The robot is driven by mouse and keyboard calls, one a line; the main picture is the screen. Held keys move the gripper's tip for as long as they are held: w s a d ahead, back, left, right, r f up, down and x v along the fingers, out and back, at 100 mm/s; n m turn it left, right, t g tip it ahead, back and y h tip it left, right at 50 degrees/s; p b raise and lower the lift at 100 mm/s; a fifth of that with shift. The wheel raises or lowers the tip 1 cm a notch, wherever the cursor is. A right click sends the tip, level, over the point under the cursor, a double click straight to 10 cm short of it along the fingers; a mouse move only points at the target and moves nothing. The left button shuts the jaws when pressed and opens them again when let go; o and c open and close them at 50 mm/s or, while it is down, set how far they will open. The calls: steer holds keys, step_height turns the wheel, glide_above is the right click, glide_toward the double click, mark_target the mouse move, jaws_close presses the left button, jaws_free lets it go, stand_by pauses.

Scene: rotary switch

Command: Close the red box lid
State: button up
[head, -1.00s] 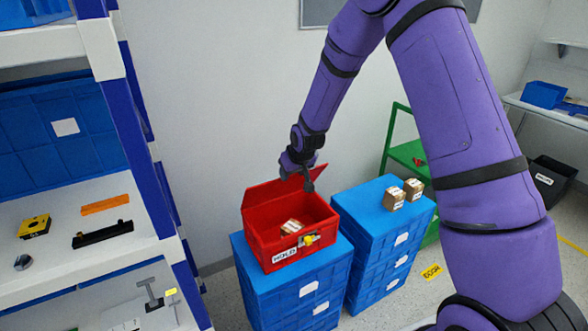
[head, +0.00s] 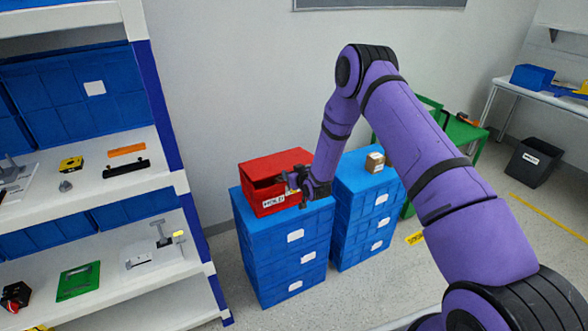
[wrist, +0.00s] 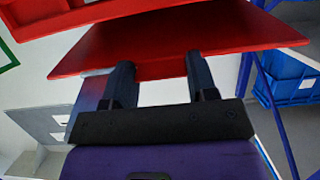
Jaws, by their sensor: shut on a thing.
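The red box (head: 258,200) sits on top of a stack of blue crates, with a white HOLD label on its front. Its red lid (head: 275,165) is tilted low over the box, with a dark gap showing at the front edge. My gripper (head: 292,184) is at the front right of the box, at the lid's edge. In the wrist view, the fingers of my gripper (wrist: 158,72) are at the edge of the red lid (wrist: 160,45), shut on it. Part of the red box (wrist: 60,18) shows beyond. The inside of the box is hidden.
The blue crate stack (head: 285,245) stands under the box. A second blue stack (head: 365,215) to the right carries a brown carton (head: 375,162). A shelf unit (head: 165,160) stands at the left. A black bin (head: 533,160) is at the right.

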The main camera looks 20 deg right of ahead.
steer(key=shift+s+f, duration=0.2)
steer(key=shift+f, duration=1.15)
steer(key=o, duration=1)
steer(key=v, duration=1)
steer(key=shift+s+d+r, duration=0.15)
steer(key=shift+s+r, duration=0.1)
steer(key=shift+s, duration=0.05)
